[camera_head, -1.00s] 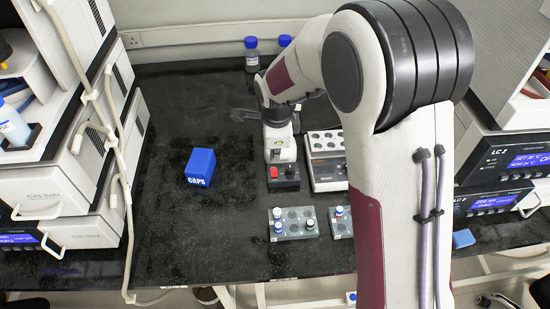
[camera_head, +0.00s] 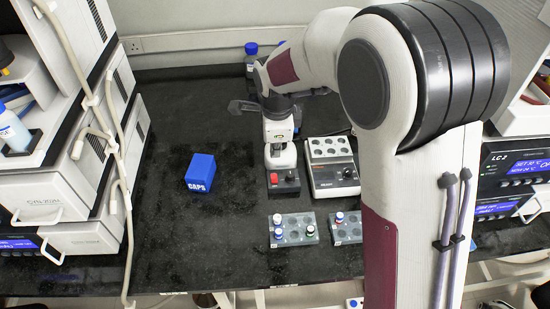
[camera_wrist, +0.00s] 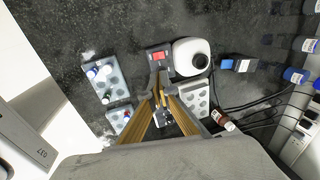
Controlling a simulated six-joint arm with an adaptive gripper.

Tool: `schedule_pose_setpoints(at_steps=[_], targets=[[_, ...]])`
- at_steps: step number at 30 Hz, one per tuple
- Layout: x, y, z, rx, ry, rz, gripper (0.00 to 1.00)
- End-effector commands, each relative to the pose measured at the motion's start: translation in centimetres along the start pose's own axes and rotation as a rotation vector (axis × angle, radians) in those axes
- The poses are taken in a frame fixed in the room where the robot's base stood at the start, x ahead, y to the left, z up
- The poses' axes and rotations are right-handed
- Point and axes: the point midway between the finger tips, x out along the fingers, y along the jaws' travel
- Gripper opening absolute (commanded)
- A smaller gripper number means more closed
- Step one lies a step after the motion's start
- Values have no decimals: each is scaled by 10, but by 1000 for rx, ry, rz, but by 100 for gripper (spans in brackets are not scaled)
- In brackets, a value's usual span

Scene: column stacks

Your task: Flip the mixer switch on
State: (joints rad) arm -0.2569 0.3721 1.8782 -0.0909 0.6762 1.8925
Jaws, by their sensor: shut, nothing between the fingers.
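The mixer has a dark base (camera_head: 284,184) with a red switch (camera_head: 273,178) at its front left. It stands near the middle of the bench in the head view. In the wrist view the red switch (camera_wrist: 158,57) shows, with the mixer's white round top (camera_wrist: 190,55) beside it. My gripper (camera_wrist: 156,80) is shut and empty. Its fingertips are in front of the dark base and appear just below the red switch in the picture. I cannot tell their height or whether they touch. In the head view the fingertips are not clear.
A grey block with wells (camera_head: 333,165) stands close on the mixer's right. Two vial racks (camera_head: 295,230) (camera_head: 346,228) lie in front. A blue CAPS box (camera_head: 200,172) is at the left, with bare bench around it. A blue-capped bottle (camera_head: 251,58) stands behind.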

Motion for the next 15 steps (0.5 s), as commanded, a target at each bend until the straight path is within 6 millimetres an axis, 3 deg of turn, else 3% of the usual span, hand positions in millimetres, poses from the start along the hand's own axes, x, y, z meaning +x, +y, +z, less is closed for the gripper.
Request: schedule_pose_setpoints(at_steps=[15], targets=[[-2, -7, 1, 0, 0, 1, 0]])
